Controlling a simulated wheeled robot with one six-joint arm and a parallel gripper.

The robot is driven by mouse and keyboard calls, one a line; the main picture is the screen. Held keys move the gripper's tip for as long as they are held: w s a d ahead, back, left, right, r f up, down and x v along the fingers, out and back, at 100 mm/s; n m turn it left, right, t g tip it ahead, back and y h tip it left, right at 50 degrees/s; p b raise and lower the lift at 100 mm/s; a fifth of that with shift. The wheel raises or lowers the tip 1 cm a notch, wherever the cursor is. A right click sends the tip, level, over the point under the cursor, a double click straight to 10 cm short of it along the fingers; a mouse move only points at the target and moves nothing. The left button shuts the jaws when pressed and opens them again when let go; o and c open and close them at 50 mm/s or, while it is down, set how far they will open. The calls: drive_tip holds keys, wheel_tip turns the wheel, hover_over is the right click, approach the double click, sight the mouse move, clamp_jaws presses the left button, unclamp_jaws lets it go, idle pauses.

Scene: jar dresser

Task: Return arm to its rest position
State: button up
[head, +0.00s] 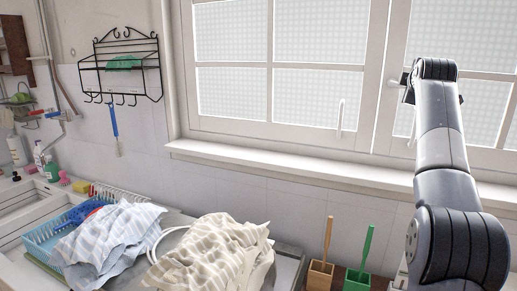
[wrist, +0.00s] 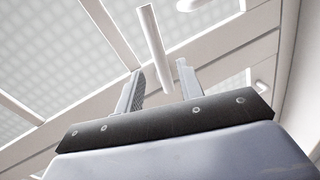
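My gripper (wrist: 160,69) shows in the wrist view with its two fingers apart and a gap between them. I see nothing held in it. A white window handle (wrist: 153,38) appears beyond the fingertips; I cannot tell how far away it is. In the head view my arm rises at the right, in front of the window, with its upper end bent near the window frame. The gripper itself is mostly hidden there behind the arm's end.
The window (head: 318,60) has a sill (head: 290,168) below it. An orange-handled brush (head: 328,240) and a green-handled brush (head: 367,248) stand near my arm. A black wire rack (head: 120,62) hangs left.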

drive_tip(key=p+x, duration=0.4)
drive_tip(key=x, duration=0.1)
drive_tip(key=shift+w+d+r, duration=0.1)
drive_tip(key=shift+w+d, duration=0.05)
drive_tip(key=shift+w, duration=0.15)
drive_tip(key=shift+w+f+m+b, duration=0.1)
drive_tip(key=shift+f+m+b, duration=0.2)
drive_tip(key=shift+f+b, duration=0.1)
drive_tip(key=shift+f+m, duration=0.15)
drive_tip(key=shift+m, duration=0.45)
drive_tip(key=shift+f+m+y, duration=0.2)
drive_tip(key=shift+m+y, duration=0.1)
drive_tip(key=shift+m, duration=0.1)
drive_tip(key=shift+a, duration=0.2)
